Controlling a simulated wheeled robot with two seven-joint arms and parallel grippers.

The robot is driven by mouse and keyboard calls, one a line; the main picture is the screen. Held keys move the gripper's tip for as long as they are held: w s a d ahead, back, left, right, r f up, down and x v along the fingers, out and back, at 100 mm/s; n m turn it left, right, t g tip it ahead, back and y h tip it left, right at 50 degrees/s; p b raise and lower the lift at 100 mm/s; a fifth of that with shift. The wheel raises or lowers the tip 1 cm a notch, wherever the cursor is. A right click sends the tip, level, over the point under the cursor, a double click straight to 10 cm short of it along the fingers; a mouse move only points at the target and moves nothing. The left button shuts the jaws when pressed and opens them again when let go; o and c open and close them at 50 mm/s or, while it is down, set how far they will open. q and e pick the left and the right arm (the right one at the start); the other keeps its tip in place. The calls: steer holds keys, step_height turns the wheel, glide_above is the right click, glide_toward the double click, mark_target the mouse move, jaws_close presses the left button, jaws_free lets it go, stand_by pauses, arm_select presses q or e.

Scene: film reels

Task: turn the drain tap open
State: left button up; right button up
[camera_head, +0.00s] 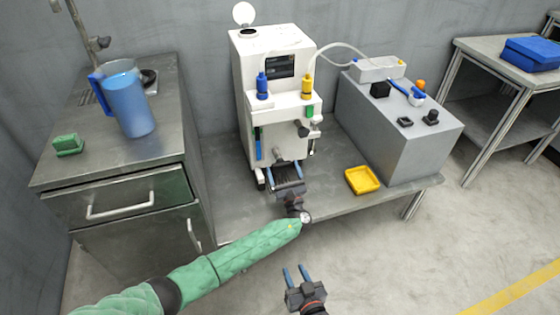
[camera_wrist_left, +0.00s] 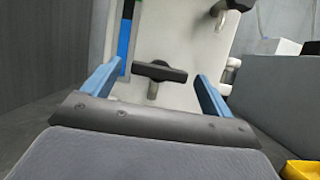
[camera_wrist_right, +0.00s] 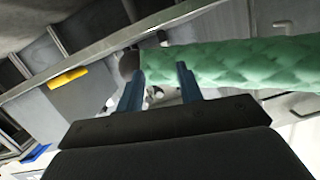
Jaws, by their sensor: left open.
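The drain tap (camera_wrist_left: 160,73) is a black T-handle on a short stem on the front of the white machine (camera_head: 270,60). In the left wrist view its bar lies nearly level, crosswise between my fingers. In the head view the tap (camera_head: 278,153) is small, low on the machine's front. My left gripper (camera_head: 284,170) is open, its two blue fingers (camera_wrist_left: 158,75) on either side of the handle with gaps showing, not touching it. My right gripper (camera_head: 294,270) is open and empty, low in front of the bench; its fingers (camera_wrist_right: 158,85) point toward my green left arm.
A yellow tray (camera_head: 362,180) lies on the bench right of the machine, beside a grey box (camera_head: 400,140). A metal cabinet (camera_head: 120,185) stands left with a blue jug (camera_head: 128,98) and a green block (camera_head: 68,145). Floor is clear at lower right.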

mark_target(280, 159)
arm_select(q)
steer(key=shift+x, duration=2.1)
steer(key=c, duration=1)
